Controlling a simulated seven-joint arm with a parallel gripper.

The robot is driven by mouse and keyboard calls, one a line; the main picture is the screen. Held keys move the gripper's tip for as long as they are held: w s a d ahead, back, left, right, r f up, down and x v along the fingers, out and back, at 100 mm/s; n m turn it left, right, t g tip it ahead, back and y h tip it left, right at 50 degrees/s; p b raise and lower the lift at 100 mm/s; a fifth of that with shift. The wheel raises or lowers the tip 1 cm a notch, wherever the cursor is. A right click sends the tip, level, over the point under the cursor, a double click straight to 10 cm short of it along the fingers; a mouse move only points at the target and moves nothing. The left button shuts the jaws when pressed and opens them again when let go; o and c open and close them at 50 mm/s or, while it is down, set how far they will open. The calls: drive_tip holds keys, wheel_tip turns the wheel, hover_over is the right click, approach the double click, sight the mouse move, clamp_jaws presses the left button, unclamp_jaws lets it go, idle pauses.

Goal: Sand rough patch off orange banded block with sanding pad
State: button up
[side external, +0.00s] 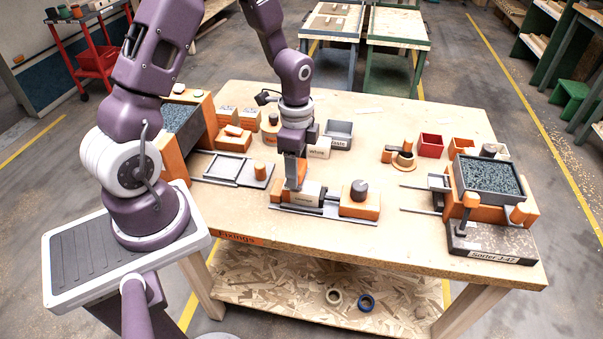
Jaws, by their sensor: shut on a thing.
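My gripper (293,184) points down over the middle of the table, shut on an orange piece (302,172). Whether this piece is the sanding pad or the banded block is too small to tell. Just below and to the right, a pale grey block (309,194) sits in a grey clamp-like fixture (330,211). The piece is close to this block; I cannot tell whether they touch. At the fixture's right end is an orange block (360,208) with a dark grey cylinder (359,188) on top. No rough patch can be made out.
The wooden table (390,240) has bare room in front and right of the fixture. A sliding grey frame (226,169) lies left. Granule-filled trays stand left (180,117) and right (488,176). Behind are a grey bin (338,134), a red bin (431,144) and orange boxes (227,115).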

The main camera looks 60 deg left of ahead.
drive_tip(key=shift+r, duration=2.85)
